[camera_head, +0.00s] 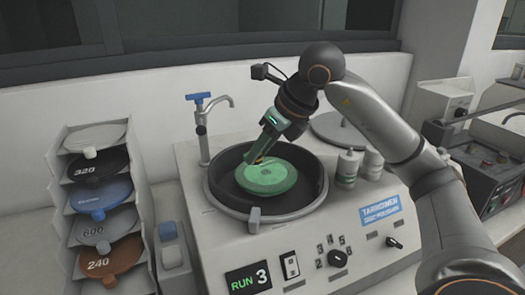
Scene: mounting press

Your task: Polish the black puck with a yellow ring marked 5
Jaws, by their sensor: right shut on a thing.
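My right gripper (263,150) reaches down over the polishing machine (340,222), its fingers at the far part of the green polishing disc (267,178). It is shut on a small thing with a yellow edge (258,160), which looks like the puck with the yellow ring. Its mark and most of its body are hidden. It is at or very near the disc; I cannot tell if they touch. The green disc lies inside the black round bowl (315,190). The display (247,278) reads RUN 3. My left gripper is not in view.
A rack (66,225) at the left holds several discs, some marked 320, 600 and 240. A tap (203,125) with a blue handle stands behind the bowl. Another machine (485,165) stands far right.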

